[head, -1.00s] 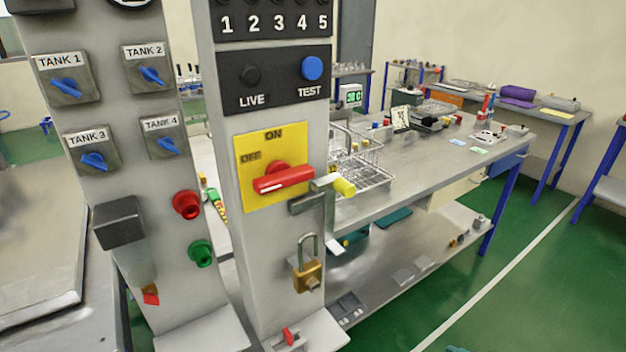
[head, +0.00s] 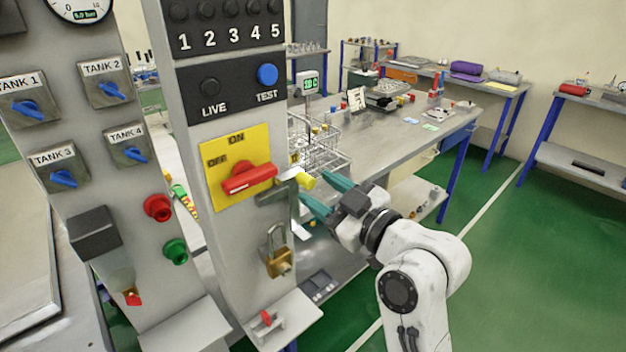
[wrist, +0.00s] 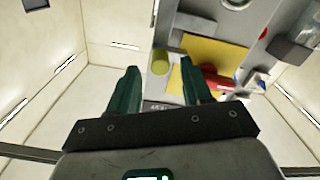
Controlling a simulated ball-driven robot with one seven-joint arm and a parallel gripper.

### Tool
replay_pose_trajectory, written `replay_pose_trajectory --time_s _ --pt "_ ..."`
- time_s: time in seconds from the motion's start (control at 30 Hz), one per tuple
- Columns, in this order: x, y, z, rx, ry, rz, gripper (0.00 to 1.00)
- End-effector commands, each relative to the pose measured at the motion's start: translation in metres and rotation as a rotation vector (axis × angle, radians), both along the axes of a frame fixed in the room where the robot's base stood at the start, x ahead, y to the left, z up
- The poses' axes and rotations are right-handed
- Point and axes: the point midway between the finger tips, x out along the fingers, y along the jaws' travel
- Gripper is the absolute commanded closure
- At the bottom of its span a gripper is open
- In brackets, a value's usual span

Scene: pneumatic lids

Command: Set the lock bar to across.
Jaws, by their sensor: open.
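In the wrist view the knob (wrist: 160,62) shows between the two fingertips (wrist: 160,68), apparently untouched. I cannot tell the bar's exact angle.
A brass padlock (head: 279,262) hangs below the bar. A panel with blue TANK knobs and red and green buttons (head: 176,251) stands at left. A steel bench (head: 385,140) with a wire basket (head: 322,155) lies behind my gripper. Green floor is open at right.

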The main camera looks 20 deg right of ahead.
Motion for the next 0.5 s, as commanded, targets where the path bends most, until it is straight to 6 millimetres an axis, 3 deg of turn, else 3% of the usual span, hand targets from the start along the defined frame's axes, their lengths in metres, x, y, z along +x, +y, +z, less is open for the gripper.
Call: replay_pose_trajectory --time_s 0.2,0.5 --pt "0.021 0.007 0.0 0.0 0.001 0.0 0.51" --pt "0.025 0.008 -0.001 0.0 0.001 0.0 0.51"
